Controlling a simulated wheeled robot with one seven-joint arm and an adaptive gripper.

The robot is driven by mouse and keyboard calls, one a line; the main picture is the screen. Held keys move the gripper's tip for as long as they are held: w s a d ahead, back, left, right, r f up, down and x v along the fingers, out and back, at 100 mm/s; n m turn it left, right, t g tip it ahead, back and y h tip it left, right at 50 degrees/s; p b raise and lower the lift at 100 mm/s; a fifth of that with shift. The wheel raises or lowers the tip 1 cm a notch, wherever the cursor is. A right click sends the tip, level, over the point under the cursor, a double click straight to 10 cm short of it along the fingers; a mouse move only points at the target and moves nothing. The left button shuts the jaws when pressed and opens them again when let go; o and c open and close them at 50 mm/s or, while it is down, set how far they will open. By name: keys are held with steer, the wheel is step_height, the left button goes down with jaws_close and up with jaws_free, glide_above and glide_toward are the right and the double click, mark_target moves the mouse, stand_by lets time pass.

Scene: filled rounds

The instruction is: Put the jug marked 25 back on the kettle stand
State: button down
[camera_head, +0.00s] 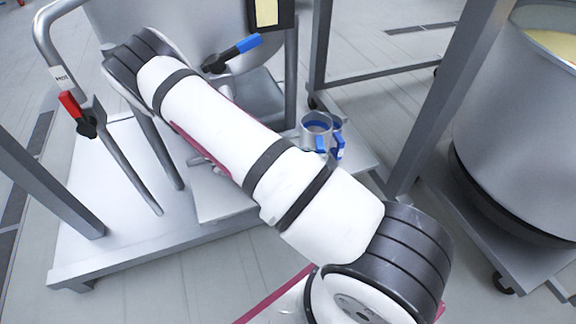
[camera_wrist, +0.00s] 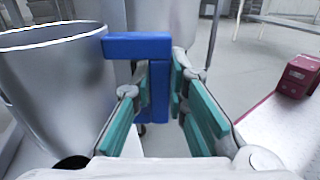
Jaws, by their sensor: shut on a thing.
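My gripper (camera_wrist: 160,95) is shut on the blue handle (camera_wrist: 137,46) of a grey metal jug (camera_wrist: 60,85) in the wrist view. The jug fills the left of that view and looks nearly upright, its rim cut by the left edge. No number shows on it.
A steel frame with a red-handled lever (camera_head: 70,104) and a blue-handled lever (camera_head: 243,48) stands at the left over a pale platform (camera_head: 85,215). A large metal vat (camera_head: 520,125) stands at the right. A red box (camera_wrist: 298,75) shows in the wrist view.

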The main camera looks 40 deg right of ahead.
mark_target(302, 138)
steer(key=w+n+t, duration=0.1)
steer(key=w, duration=0.1)
steer(key=w+n+t+h+b, duration=0.1)
steer(key=w+t, duration=0.1)
steer(key=w+n+t+h+b, duration=0.1)
steer(key=w+t, duration=0.1)
steer(key=w, duration=0.1)
steer(key=shift+d+r, duration=0.25)
steer(key=shift+d, duration=0.05)
steer(key=shift+w+f+n+h, duration=0.1)
steer(key=shift+w+n+h, duration=0.2)
steer(key=shift+w+n, duration=0.1)
step_height(302, 138, down, 10)
steer(key=b, duration=0.4)
steer(key=shift+r+b, duration=0.25)
steer(key=shift+b, duration=0.05)
steer(key=shift+f, duration=0.1)
steer(key=c, duration=1.6)
jaws_free()
